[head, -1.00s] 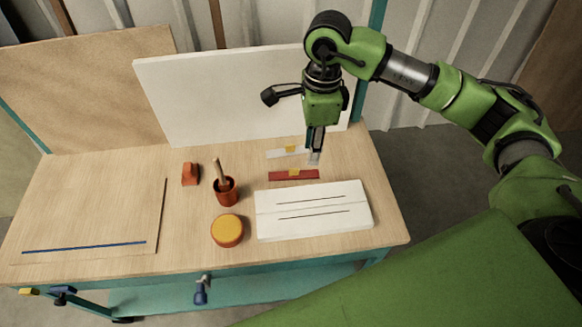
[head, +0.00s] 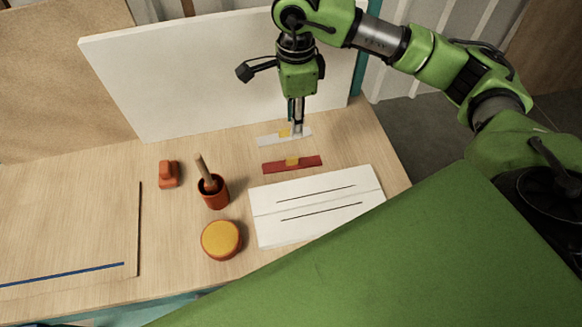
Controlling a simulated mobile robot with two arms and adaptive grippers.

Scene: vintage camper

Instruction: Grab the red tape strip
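The red tape strip (head: 276,167) lies flat on the workbench, with a small yellow piece (head: 292,162) at its middle. A pale strip (head: 267,141) with a similar yellow piece lies behind it. My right gripper (head: 297,132) points down over the right part of the pale strip, behind the red strip and apart from it. Its fingers are seen narrow, so their opening is unclear. No strip is visibly held. My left gripper is out of view.
A white slotted board (head: 318,207) lies in front of the red strip. To the left are a red cup with a wooden handle (head: 213,193), an orange-yellow round tin (head: 221,240) and an orange block (head: 168,174). A white panel (head: 190,75) stands behind.

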